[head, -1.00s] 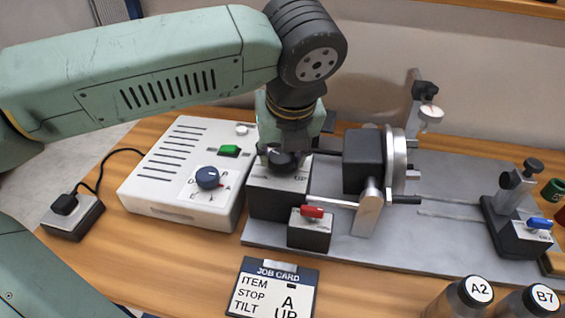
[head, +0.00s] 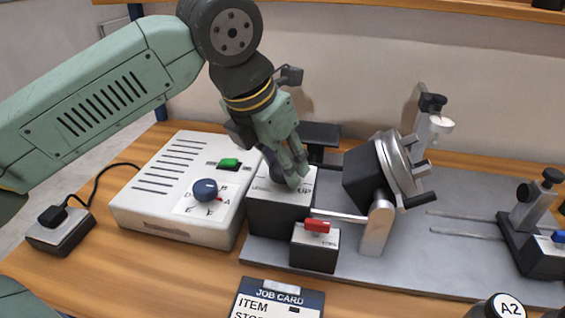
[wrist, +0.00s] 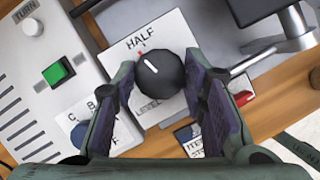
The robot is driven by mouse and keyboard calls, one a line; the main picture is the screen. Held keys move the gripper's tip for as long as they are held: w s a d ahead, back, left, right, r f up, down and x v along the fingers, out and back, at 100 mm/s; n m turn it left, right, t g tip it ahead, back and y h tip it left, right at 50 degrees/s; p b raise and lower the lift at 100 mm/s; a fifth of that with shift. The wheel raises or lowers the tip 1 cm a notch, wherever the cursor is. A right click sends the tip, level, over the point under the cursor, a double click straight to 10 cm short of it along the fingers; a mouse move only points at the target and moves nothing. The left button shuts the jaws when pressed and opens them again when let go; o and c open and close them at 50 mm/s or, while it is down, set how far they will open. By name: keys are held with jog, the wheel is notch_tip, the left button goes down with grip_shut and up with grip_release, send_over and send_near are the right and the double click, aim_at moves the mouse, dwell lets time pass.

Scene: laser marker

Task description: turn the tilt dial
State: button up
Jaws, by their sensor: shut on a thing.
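The tilt dial (wrist: 160,76) is a round black knob with a white pointer line, on a box (head: 283,215) with a pale top. In the wrist view its pointer aims up and slightly left, close to a red mark below the word HALF. LEVEL shows below the knob, and UP shows in the head view. My gripper (wrist: 165,90) is shut on the dial, one finger on each side of it. In the head view my gripper (head: 297,178) comes down on the box at a slant and hides most of the dial. The rotary chuck (head: 398,165) beside it leans back, tilted.
A white control box (head: 170,185) with a green button (head: 229,163) and blue dial (head: 205,190) stands left. A red-handled clamp block (head: 314,248) sits just in front of the dial's box. A job card (head: 282,297) lies at the front. The grey baseplate (head: 460,255) extends right.

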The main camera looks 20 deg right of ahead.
jog(key=m+g, duration=0.2)
jog(key=m, duration=0.3)
jog(key=shift+w+m+p, duration=0.1)
jog(key=shift+m+p, duration=0.2)
jog(key=shift+p, duration=0.05)
jog(key=m+g, duration=0.1)
jog(key=m, duration=0.1)
jog(key=m+g+p, duration=0.1)
jog(key=m, duration=0.2)
jog(key=shift+w+d+m, duration=0.1)
jog(key=shift+w+m, duration=0.05)
jog(key=shift+m, duration=0.15)
jog(key=m+g+p, duration=0.1)
jog(key=m, duration=0.1)
jog(key=m+y, duration=0.1)
jog(key=m, duration=0.2)
jog(key=shift+w+r+g+y+p, duration=0.1)
jog(key=shift+r+g+y+p, duration=0.05)
jog(key=shift+g+y+p, duration=0.2)
jog(key=m+y+p, duration=0.1)
jog(key=m+p, duration=0.1)
jog(key=m, duration=0.1)
jog(key=shift+d+m+g, duration=0.1)
jog(key=shift+m+g, duration=0.15)
jog(key=shift+m, duration=0.15)
jog(key=shift+m+y+p, duration=0.35)
jog(key=shift+m+p, duration=0.05)
jog(key=shift+p, duration=0.2)
jog(key=o, duration=1.1)
jog(key=shift+o, duration=0.3)
